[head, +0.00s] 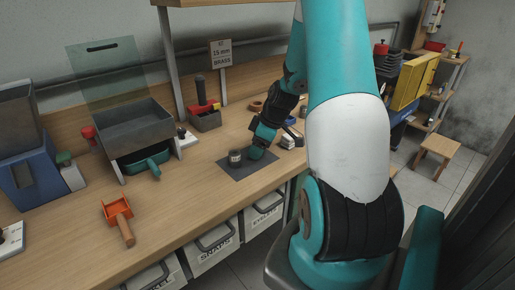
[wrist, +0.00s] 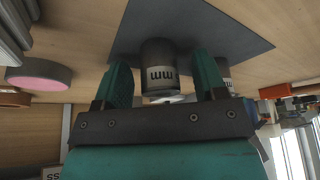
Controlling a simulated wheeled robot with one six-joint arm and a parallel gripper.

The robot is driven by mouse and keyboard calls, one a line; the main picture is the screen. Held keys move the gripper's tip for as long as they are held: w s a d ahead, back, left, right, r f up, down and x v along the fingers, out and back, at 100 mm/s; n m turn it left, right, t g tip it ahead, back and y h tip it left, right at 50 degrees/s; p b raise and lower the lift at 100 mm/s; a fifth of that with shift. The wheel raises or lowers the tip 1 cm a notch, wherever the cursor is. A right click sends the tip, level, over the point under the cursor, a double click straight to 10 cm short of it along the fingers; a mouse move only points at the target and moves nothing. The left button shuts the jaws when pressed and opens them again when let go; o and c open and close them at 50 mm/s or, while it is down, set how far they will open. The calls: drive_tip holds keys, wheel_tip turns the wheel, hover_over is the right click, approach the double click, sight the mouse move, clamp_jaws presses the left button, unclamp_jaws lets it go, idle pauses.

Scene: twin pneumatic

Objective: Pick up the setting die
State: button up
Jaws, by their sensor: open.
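A small grey metal cylinder with "mm" lettering (wrist: 160,72), which looks like the setting die, stands on the dark mat (wrist: 125,40). In the wrist view it is between the two teal fingers of my open gripper (wrist: 163,80), with a gap visible on each side. A second, similar cylinder (wrist: 225,72) is partly hidden behind the right finger. In the head view my gripper (head: 257,152) is low over the mat (head: 233,172), beside one grey cylinder (head: 235,158). The other cylinder is hidden there by my gripper.
A grey metal tray (head: 135,130) is left of the mat, and an orange scoop (head: 118,212) lies in front. A pink-topped disc (wrist: 38,78) is near the mat.

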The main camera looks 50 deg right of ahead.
drive_tip(key=c, duration=1)
drive_tip(key=shift+c, duration=0.9)
drive_tip(key=shift+r, duration=0.15)
